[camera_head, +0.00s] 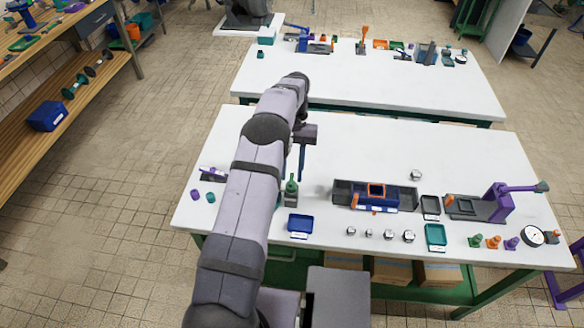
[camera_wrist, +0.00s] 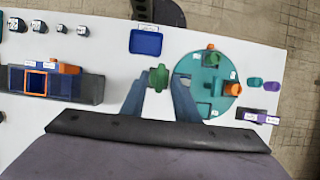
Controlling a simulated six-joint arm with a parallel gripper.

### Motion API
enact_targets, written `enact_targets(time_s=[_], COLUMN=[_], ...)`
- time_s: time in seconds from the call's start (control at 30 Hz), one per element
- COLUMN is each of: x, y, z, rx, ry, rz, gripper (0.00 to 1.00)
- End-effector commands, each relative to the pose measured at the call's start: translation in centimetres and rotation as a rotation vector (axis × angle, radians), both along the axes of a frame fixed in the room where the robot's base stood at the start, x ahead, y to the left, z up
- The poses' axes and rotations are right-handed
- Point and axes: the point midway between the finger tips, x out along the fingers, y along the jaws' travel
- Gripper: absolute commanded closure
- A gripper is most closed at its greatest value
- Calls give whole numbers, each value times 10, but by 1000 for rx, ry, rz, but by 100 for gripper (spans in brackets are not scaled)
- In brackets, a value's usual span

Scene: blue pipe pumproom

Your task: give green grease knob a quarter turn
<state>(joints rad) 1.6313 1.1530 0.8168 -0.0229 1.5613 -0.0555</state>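The green grease knob (camera_head: 291,185) stands upright on the white front table, just right of my arm in the head view. In the wrist view the green knob (camera_wrist: 158,78) shows in the gap between my two blue fingers, with white table visible on both sides of it. My gripper (camera_wrist: 157,82) is open and empty, pointing down. In the head view my gripper (camera_head: 296,165) is just above or around the knob's top. I cannot tell how far down the fingers reach.
A teal round plate (camera_wrist: 190,68) with orange and green parts sits close beside the right finger. A blue tray (camera_head: 299,225) lies in front of the knob. A dark grey fixture with a blue block (camera_head: 378,196) stands to the right. The table's back middle is clear.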

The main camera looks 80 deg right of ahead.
Motion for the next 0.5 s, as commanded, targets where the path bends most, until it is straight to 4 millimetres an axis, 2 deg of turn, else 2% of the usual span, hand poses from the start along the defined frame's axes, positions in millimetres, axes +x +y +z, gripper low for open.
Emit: enact_targets(time_s=[0.27,0.5], x=[0,0], y=[-5,-14], z=[8,29], rx=[-1,-3], ry=[0,0], rz=[0,0], gripper=[72,72])
